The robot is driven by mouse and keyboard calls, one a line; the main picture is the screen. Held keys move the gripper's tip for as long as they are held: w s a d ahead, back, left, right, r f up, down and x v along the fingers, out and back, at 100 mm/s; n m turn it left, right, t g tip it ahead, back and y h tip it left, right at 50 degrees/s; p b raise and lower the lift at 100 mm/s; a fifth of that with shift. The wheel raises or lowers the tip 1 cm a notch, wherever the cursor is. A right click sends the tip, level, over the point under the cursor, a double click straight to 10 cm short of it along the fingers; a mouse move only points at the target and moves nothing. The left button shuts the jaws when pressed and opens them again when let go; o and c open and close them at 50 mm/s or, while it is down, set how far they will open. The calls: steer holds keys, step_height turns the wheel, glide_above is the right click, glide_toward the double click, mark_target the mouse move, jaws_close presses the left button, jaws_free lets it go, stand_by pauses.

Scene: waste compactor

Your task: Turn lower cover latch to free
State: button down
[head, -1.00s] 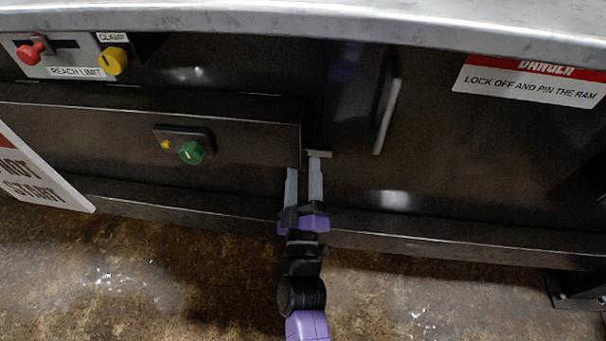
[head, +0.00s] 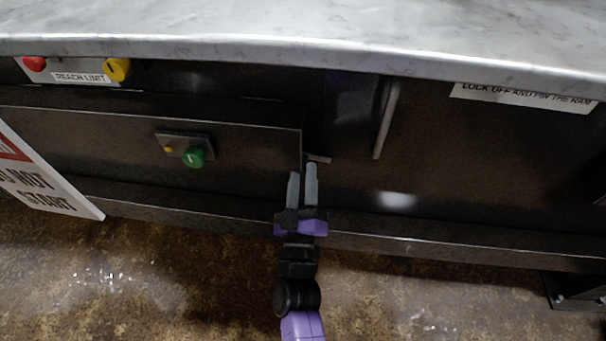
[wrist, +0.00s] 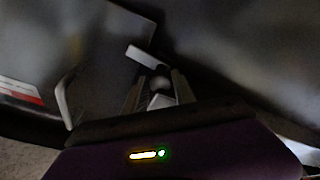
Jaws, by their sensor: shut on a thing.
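The lower cover latch (head: 319,158) is a small light-grey bar beside the right edge of the dark cover panel (head: 240,140). In the head view it lies nearly level, its right end slightly lower. My gripper (head: 303,170) reaches up to it from below, its two grey fingers just under the bar. In the wrist view the latch bar (wrist: 141,56) shows slanted beyond the fingertips. My gripper (wrist: 160,80) is shut on the latch there, with a rounded grey part between the fingers. The exact contact is dark and partly hidden.
A grey vertical handle (head: 386,120) stands right of the latch. A red button (head: 34,63) and yellow knob (head: 117,69) are at upper left. A metal ledge (head: 300,50) overhangs above.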

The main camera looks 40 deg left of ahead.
steer(key=c, duration=1)
jaws_free()
steer(key=shift+p+v, duration=1.45)
steer(key=shift+v, duration=2.5)
